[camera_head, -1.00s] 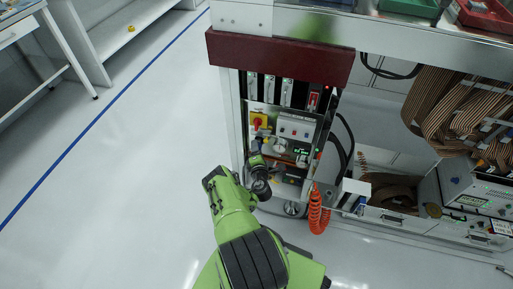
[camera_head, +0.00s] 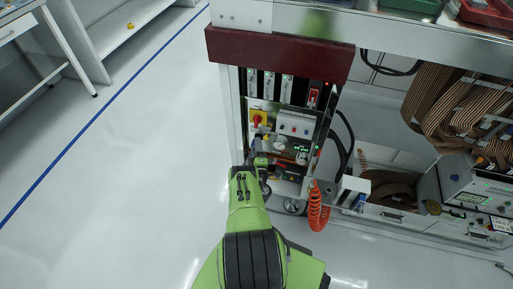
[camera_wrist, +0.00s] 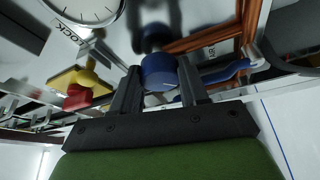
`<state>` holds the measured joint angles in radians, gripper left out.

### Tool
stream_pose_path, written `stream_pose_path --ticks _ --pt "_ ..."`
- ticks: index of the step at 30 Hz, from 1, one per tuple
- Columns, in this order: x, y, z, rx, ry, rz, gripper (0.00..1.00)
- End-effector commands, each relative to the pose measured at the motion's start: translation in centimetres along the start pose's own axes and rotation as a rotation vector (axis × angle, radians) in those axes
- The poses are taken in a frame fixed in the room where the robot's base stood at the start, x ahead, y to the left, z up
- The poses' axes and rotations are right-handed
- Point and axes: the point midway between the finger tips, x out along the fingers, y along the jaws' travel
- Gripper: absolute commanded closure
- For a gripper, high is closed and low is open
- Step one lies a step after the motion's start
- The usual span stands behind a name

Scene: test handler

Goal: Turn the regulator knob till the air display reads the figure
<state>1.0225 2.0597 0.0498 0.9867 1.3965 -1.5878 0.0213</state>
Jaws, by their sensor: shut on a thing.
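In the wrist view a round blue knob (camera_wrist: 159,72), which looks like the regulator knob, sits between the two dark fingers of my gripper (camera_wrist: 158,84). The gripper is shut on it. In the head view my gripper is at the lower part of the cabinet's panel, and my own wrist hides the knob. A small display with green digits (camera_head: 300,148) is lit just right of and above my gripper; its figure is too small to read. A round white dial gauge (camera_wrist: 88,8) is partly cut off at the wrist view's top left.
A yellow and red switch (camera_head: 258,119) is above my gripper. A blue lever handle (camera_wrist: 226,70) and a copper-coloured tube (camera_wrist: 205,38) lie right of the knob in the wrist view. A coiled orange hose (camera_head: 318,212) hangs at the cabinet's right. Floor at left is clear.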

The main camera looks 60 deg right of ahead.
Motion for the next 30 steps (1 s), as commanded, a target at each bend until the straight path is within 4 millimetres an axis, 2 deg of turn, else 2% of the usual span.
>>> stream_pose_path --ticks 14,15,19,20,30 --pt "-0.04 -0.06 0.02 0.015 -0.001 0.004 0.87" --pt "-0.04 -0.07 0.02 0.015 -0.001 0.004 0.53" --pt "-0.04 -0.06 0.01 0.015 -0.001 0.004 0.33" --pt "-0.04 -0.06 0.01 0.014 -0.001 0.004 0.31" --pt "-0.08 -0.13 0.00 0.014 -0.001 0.002 0.31"
